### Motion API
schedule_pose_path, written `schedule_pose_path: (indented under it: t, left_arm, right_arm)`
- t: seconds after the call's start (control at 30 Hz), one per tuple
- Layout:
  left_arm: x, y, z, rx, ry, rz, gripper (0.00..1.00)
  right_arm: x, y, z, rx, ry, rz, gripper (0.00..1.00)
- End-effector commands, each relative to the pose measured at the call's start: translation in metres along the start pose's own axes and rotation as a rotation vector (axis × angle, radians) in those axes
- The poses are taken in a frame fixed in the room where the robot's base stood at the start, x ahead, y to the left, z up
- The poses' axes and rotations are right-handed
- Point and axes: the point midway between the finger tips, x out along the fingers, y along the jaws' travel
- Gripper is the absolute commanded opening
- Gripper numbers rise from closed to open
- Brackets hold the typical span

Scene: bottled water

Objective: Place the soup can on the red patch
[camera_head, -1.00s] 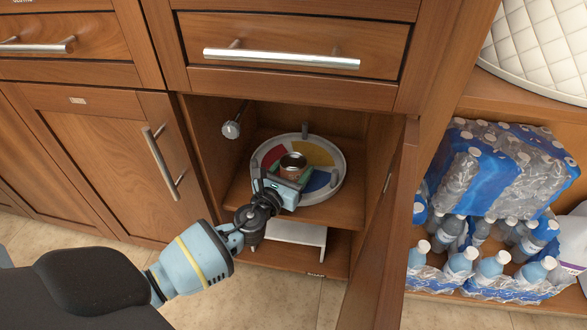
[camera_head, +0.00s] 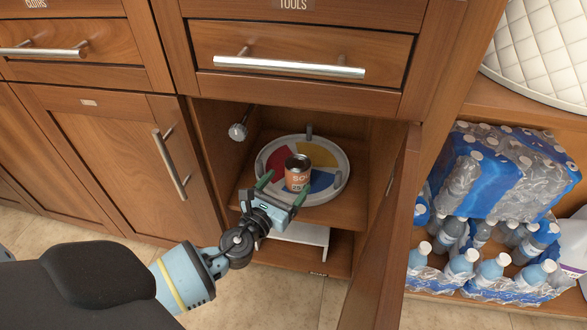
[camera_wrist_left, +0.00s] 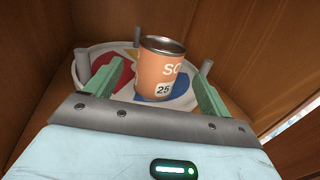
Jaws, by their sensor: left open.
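The soup can (camera_head: 298,174), orange with a silver rim, stands upright on a round grey tray (camera_head: 345,178) inside the open cabinet. The tray has red, yellow and blue patches and upright posts. The can is near the tray's front, by the blue patch (camera_head: 323,181); its exact footing is partly hidden. The red patch (camera_head: 276,166) is left of the can. My left gripper (camera_head: 284,187) is open and empty in front of the can. In the left wrist view the can (camera_wrist_left: 160,72) appears between the spread fingers. My right gripper is out of view.
The open cabinet door (camera_head: 384,225) stands to the right of my left gripper. A drawer with a long handle (camera_head: 290,66) is above the opening. A pale object (camera_head: 303,237) sits on the lower shelf. Water bottle packs (camera_head: 500,175) are farther right.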

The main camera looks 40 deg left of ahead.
Motion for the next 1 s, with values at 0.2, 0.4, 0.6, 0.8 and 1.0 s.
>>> schedule_pose_path:
  t: [0.2,0.4,0.6,0.8,1.0]
  left_arm:
    - [-0.037,0.0,0.0,0.0,0.002,0.0,0.82]
    - [-0.053,0.0,0.0,-0.001,-0.001,0.001,0.82]
    - [-0.056,0.0,0.0,-0.002,-0.001,0.001,0.82]
    - [-0.056,0.0,0.0,-0.001,-0.001,0.001,0.82]
    - [-0.055,0.0,0.0,-0.001,-0.001,0.001,0.82]
  right_arm:
    - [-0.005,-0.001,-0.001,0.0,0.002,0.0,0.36]
    - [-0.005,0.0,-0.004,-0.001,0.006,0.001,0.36]
    - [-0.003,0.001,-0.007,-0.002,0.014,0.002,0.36]
    - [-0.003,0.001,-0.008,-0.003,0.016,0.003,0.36]
    - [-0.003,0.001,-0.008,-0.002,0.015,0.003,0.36]
